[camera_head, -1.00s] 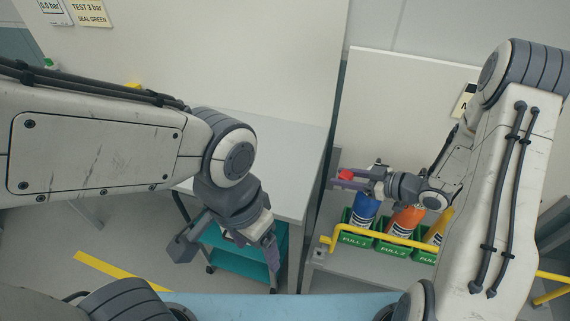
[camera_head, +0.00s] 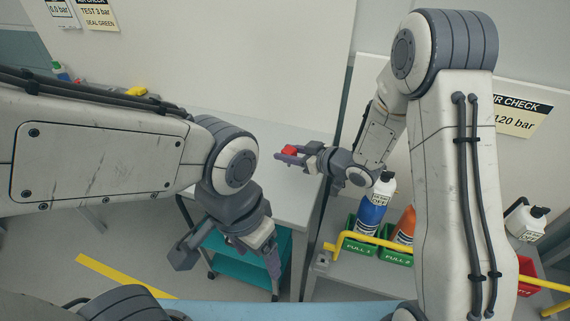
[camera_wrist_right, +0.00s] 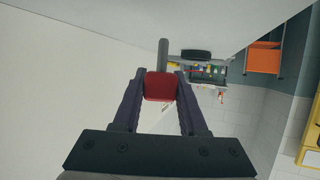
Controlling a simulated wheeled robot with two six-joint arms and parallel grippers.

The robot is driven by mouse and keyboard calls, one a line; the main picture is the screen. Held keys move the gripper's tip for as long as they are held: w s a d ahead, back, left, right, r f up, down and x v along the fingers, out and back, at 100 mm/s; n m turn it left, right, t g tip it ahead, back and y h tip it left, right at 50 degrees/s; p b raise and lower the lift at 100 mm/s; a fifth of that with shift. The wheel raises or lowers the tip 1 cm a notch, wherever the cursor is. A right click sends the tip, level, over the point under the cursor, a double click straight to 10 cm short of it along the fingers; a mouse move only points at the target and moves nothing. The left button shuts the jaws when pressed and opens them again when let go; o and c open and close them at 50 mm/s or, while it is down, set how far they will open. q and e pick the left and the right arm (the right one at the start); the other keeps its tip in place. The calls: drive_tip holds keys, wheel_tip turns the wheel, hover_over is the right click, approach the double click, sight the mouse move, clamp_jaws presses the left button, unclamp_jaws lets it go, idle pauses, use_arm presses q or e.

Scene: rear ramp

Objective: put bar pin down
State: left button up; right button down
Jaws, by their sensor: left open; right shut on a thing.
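The bar pin has a red head (camera_head: 290,151), and my right gripper (camera_head: 286,156) is shut on it. In the right wrist view the red block (camera_wrist_right: 159,87) sits between the fingertips of the right gripper (camera_wrist_right: 160,80), with a grey shaft (camera_wrist_right: 162,52) sticking out beyond them. In the head view the right gripper is over the white worktop (camera_head: 292,205); its height above the top is hard to tell. My left gripper (camera_head: 228,260) is open and empty, low in front of the table, its fingers spread wide and pointing down.
A blue bottle (camera_head: 372,208) and an orange bottle (camera_head: 404,228) stand in green bins behind a yellow rail (camera_head: 372,240) at the right. Teal shelves (camera_head: 235,262) are under the worktop. A yellow object (camera_head: 136,91) lies at the back left. The worktop's middle looks clear.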

sight(289, 165)
drive_tip(key=shift+a+f, duration=0.2)
drive_tip(key=shift+a, duration=0.2)
drive_tip(key=shift+f, duration=0.3)
drive_tip(key=shift+w+f, duration=0.1)
drive_tip(key=shift+f, duration=1.65)
drive_tip(key=shift+f, duration=0.2)
drive_tip(key=shift+c, duration=2.2)
unclamp_jaws()
drive_tip(key=shift+r, duration=0.15)
